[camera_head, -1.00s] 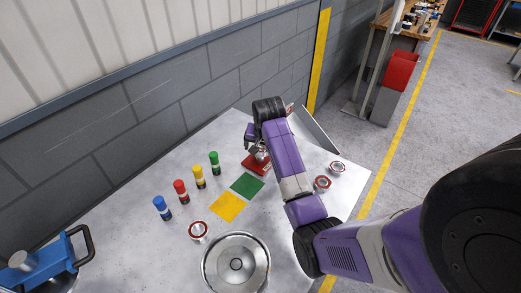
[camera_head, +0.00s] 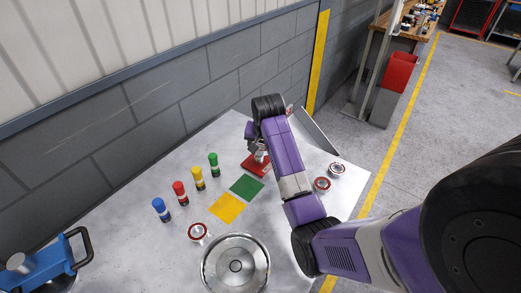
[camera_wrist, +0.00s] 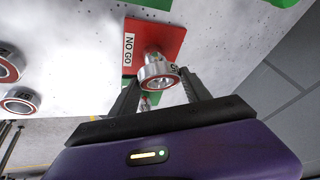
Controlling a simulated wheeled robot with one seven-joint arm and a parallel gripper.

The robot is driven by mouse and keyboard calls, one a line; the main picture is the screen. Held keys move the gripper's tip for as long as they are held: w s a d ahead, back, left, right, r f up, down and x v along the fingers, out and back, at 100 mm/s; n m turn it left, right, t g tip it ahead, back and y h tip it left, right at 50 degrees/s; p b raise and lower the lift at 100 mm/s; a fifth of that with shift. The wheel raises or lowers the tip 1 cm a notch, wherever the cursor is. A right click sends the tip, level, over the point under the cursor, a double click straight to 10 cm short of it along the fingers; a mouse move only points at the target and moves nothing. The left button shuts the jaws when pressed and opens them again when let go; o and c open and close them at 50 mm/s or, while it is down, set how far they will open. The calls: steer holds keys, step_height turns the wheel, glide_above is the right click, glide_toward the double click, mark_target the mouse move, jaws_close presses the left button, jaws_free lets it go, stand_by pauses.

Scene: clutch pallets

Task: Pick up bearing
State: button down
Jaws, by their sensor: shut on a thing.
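My gripper (camera_wrist: 158,88) is shut on a bearing (camera_wrist: 158,83), a silver ring with a red face, gripped between its two fingertips in the wrist view. Behind it is a red plate (camera_wrist: 167,36) marked "NO GO", with a silver post (camera_wrist: 151,52) standing on it. The bearing overlaps the lower end of the post in that view; I cannot tell whether it still touches it. In the head view the red plate (camera_head: 253,166) lies under my gripper (camera_head: 260,154), and the arm hides much of the held bearing.
Other bearings lie on the metal table, one at front (camera_head: 198,232) and two at right (camera_head: 322,185) (camera_head: 337,168). A green square (camera_head: 247,187), a yellow square (camera_head: 225,208), several coloured cylinders (camera_head: 180,192), a round metal bowl (camera_head: 236,285) and a blue press (camera_head: 45,265) are also there.

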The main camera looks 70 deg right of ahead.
step_height(320, 180, up, 19)
stand_by(0.5)
steer(key=shift+f, duration=0.1)
